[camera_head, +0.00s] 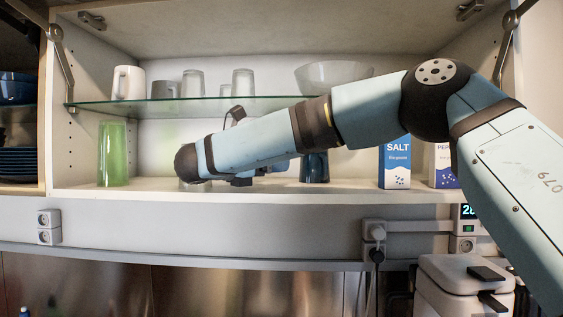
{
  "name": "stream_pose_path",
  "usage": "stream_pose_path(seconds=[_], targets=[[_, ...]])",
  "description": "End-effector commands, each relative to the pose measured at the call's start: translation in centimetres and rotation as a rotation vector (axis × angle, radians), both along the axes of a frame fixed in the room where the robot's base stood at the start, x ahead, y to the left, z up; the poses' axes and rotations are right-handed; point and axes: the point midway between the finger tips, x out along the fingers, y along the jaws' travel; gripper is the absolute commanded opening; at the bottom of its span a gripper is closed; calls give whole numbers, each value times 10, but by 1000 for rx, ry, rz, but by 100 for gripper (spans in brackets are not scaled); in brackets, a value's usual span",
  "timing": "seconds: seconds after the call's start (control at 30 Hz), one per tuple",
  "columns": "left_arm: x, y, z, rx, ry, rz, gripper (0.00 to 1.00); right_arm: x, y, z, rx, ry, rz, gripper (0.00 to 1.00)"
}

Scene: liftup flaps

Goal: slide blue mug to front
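The blue mug (314,170) is dark blue and stands on the lower shelf (250,197) of the open cabinet, right of the middle. My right arm crosses in front of it and hides its upper part. My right arm comes in from the right and reaches left across the shelf. Its gripper fingers cannot be made out behind the arm. Small dark parts show above and below the arm, left of the mug. Whether anything touches the mug cannot be seen. My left gripper is not in view.
A green glass (113,153) stands at the left, and a salt box (395,163) and a pepper box (444,165) at the right. A glass shelf (190,104) above holds mugs, glasses and a bowl (333,76). A clear glass partly shows below my arm's left end.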

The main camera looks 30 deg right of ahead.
Motion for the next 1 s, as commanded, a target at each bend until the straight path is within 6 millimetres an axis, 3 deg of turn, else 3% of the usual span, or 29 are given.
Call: stream_pose_path(seconds=[0.6, 0.8, 1.0], targets=[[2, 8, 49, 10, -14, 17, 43, 20, -107, 3, 4, 2, -3, 85], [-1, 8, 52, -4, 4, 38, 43, 25, -126, 1, 3, 1, -1, 85], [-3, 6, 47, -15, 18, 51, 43, 25, -132, 0, 0, -1, -1, 85]])
